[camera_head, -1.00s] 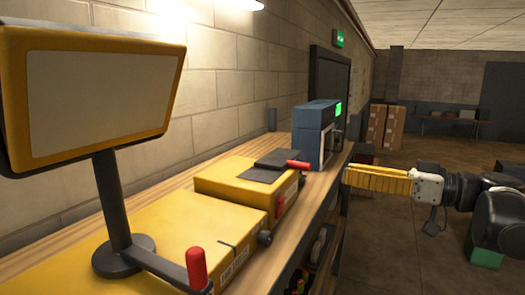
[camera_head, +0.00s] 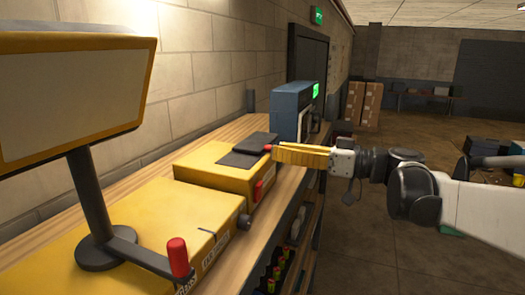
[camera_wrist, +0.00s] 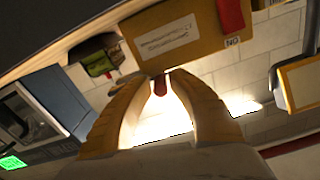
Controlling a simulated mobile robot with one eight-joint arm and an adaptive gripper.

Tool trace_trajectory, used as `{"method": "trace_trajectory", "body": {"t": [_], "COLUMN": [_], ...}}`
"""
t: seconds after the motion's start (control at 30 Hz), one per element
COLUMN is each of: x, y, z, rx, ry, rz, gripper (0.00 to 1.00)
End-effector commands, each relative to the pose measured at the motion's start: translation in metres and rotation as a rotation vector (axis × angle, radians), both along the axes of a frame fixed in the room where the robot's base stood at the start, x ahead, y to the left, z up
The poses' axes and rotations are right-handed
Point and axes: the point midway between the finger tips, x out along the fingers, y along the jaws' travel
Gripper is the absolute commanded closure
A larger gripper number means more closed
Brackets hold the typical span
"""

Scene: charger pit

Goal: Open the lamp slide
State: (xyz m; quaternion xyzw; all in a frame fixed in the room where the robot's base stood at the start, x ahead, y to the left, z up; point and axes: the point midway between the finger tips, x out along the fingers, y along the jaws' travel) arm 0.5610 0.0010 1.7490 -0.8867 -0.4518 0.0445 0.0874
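The low yellow box (camera_head: 203,163) on the bench carries dark flat plates (camera_head: 240,159) on top, which appear to be the lamp slide. A small red knob (camera_head: 268,148) sticks out at the plates' right edge. My gripper (camera_head: 277,153) reaches in from the right, its yellow fingertips close to that knob. In the wrist view the fingers (camera_wrist: 157,78) are apart, with the red knob (camera_wrist: 159,86) between the tips. A bright gap shows around the knob, so I see no grip on it. The near fingers partly cover the knob in the head view.
A red handle (camera_head: 259,190) is on the box's front side. A yellow-framed panel (camera_head: 70,85) on a dark post stands at the left, with a red-knobbed lever (camera_head: 178,257). A blue device (camera_head: 290,108) stands behind the box.

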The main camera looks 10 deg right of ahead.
Motion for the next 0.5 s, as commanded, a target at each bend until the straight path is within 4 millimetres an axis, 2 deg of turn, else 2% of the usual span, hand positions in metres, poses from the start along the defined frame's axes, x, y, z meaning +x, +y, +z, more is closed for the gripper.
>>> {"method": "trace_trajectory", "body": {"t": [0.03,0.07,0.27,0.5], "x": [0.0,0.0,-0.002,-0.037], "y": [0.0,0.0,0.002,0.027], "z": [0.0,0.0,0.0,0.0], "rx": [0.0,0.0,0.0,-0.001], "ry": [0.0,0.0,0.0,0.0], "rz": [0.0,0.0,0.0,0.001], "gripper": [0.94,1.0,1.0,1.0]}}
